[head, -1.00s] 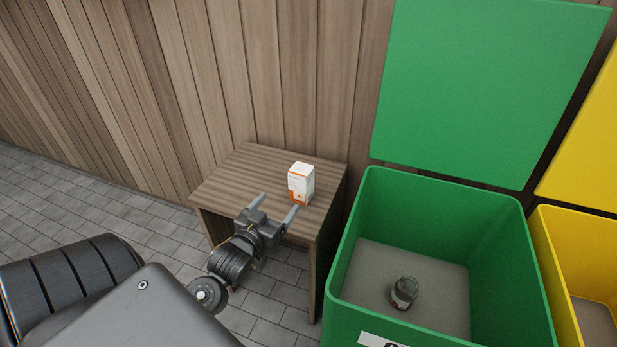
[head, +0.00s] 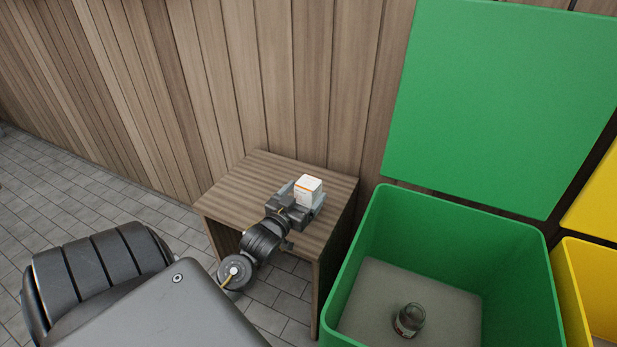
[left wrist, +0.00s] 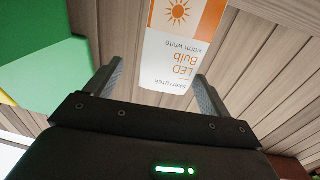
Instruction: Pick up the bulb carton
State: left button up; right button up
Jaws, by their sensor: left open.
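The bulb carton (head: 309,188) is a small white and orange box standing on the small wooden table (head: 240,190). My left gripper (head: 303,197) is open, with its fingers reaching to either side of the carton; its body hides the carton's lower part in the head view. In the left wrist view the carton (left wrist: 182,50) shows its printed "LED Bulb" face upside down, lying ahead of and between the two spread fingers (left wrist: 155,85). I cannot tell whether either finger touches it. My right gripper is not in view.
A green bin (head: 455,222) with its lid raised stands right of the table and holds a glass jar (head: 409,320). A yellow bin (head: 590,262) stands farther right. A wooden plank wall (head: 230,80) rises behind the table.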

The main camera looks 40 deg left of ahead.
aim_at(311, 182)
pick_arm(q)
jog(key=x, duration=0.4)
jog(key=shift+w+a, duration=0.1)
jog(key=shift+a, duration=0.2)
jog(key=shift+w+a, duration=0.1)
jog(key=shift+w, duration=0.35)
jog(key=c, duration=1.1)
jog(key=shift+o, duration=0.2)
jog(key=shift+r, duration=0.1)
